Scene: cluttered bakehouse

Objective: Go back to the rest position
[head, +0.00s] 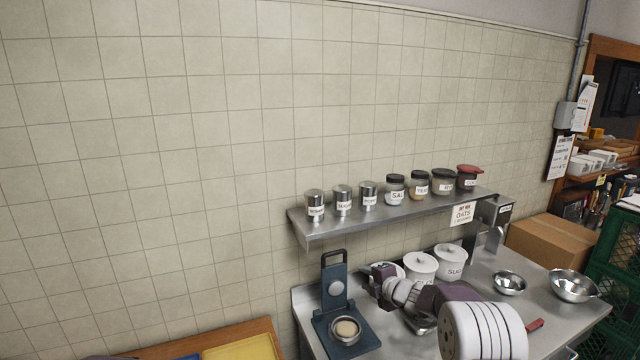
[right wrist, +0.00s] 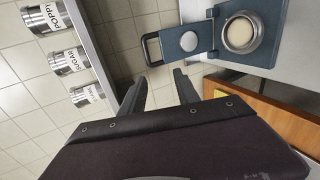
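My right gripper (head: 378,276) is above the steel counter (head: 480,285), between the blue press and the white lidded pots. In the right wrist view my right gripper (right wrist: 162,82) shows two dark fingers apart with nothing between them. The blue hinged press (head: 345,330) stands open at the counter's left end, its lid upright. A pale round dough piece (head: 346,328) lies in its round dish; it also shows in the right wrist view (right wrist: 240,34). My left gripper does not show.
A wall shelf (head: 400,220) with several labelled tins and jars runs above the counter. White pots (head: 420,266), steel bowls (head: 574,284) and a cardboard box (head: 548,240) stand to the right. A wooden-edged surface with a yellow tray (head: 240,350) is at the lower left.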

